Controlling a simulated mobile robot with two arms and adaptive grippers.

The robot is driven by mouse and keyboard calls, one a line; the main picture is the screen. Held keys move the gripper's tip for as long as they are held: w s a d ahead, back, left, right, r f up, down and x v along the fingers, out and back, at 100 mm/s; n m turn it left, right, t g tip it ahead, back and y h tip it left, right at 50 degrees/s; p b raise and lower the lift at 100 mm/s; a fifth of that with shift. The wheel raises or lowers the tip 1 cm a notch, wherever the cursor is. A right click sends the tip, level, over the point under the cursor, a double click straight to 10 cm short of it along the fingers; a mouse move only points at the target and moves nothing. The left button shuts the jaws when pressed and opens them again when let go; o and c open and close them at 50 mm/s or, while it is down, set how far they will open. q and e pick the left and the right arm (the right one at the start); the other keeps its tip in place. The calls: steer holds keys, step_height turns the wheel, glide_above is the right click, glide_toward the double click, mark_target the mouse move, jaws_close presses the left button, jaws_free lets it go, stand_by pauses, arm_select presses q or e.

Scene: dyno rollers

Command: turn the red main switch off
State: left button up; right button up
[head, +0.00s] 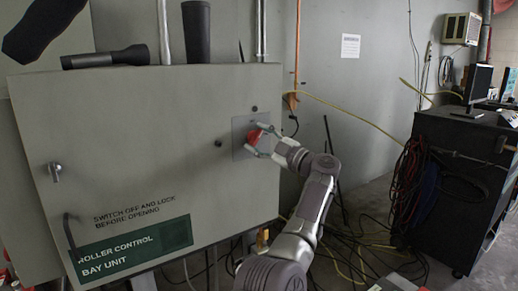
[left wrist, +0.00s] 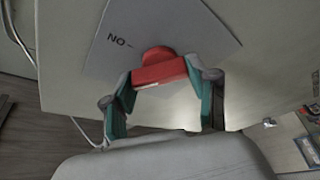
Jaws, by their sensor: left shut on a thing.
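The red main switch (head: 254,136) sits on a pale square plate on the right part of the grey cabinet door (head: 150,150). My left gripper (head: 259,143) is at the switch. In the left wrist view the red handle (left wrist: 160,71) lies between the two fingers of the left gripper (left wrist: 165,88), which are shut on it. The handle's bar is slightly tilted in that view. Letters reading "NO-" show on the plate (left wrist: 112,58) beside the handle. My right gripper is not in view.
A door latch (head: 55,170) is at the left. Cables (head: 370,245) cover the floor at right, beside a dark bench (head: 465,180) with a monitor.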

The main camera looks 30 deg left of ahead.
arm_select(q)
steer(key=n+g+h, duration=0.1)
steer(key=n, duration=0.3)
steer(key=shift+n+h+p, duration=0.3)
steer(key=shift+n+h, duration=0.5)
steer(key=shift+n, duration=1)
steer(key=shift+s+f, duration=0.1)
steer(key=o, duration=1.2)
steer(key=shift+c, duration=0.2)
steer(key=d, duration=1.2)
